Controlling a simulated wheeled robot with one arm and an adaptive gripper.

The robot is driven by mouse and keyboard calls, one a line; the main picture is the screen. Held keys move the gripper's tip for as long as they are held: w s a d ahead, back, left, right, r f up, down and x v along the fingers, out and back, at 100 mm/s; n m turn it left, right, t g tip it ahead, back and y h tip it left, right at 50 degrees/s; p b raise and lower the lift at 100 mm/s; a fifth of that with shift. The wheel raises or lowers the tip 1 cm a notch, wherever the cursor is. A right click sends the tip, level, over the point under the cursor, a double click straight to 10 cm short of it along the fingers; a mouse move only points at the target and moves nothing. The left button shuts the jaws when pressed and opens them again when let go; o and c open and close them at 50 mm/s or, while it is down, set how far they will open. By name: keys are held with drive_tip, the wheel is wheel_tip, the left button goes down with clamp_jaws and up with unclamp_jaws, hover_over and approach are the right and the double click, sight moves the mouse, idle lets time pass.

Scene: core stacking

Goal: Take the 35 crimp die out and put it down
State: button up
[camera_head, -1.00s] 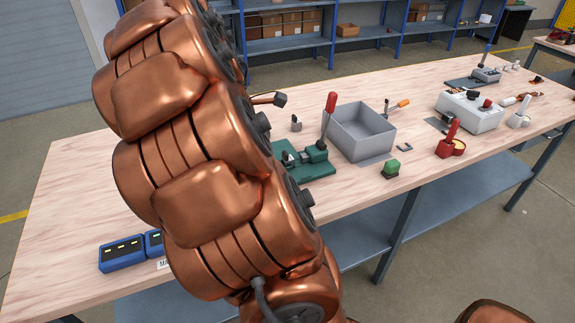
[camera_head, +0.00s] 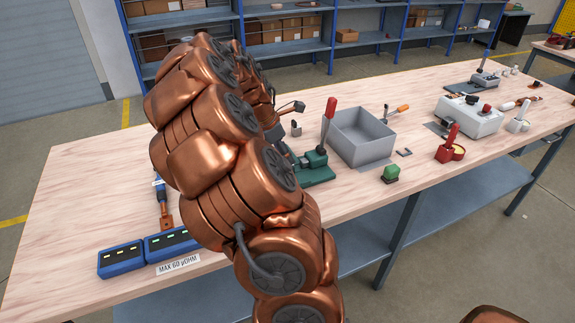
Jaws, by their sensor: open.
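A green crimp press (camera_head: 315,172) with a red-handled lever (camera_head: 328,118) stands on the bench, right of my arm. Its left part is hidden behind my arm. I cannot make out a 35 mark or pick out the crimp die at this size; the press's die seat is not clear. My gripper (camera_head: 274,133) shows only as a small dark part at the far end of my arm, beside the press's left rear. It appears open, but its fingertips are mostly hidden, and I see nothing held in it.
A small grey piece (camera_head: 296,128) stands behind the press. Blue meter boxes (camera_head: 122,259) sit at the front left near a copper lug (camera_head: 165,216). Bare bench lies left of my arm.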

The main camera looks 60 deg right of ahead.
drive_tip(key=shift+x, duration=1.45)
clamp_jaws()
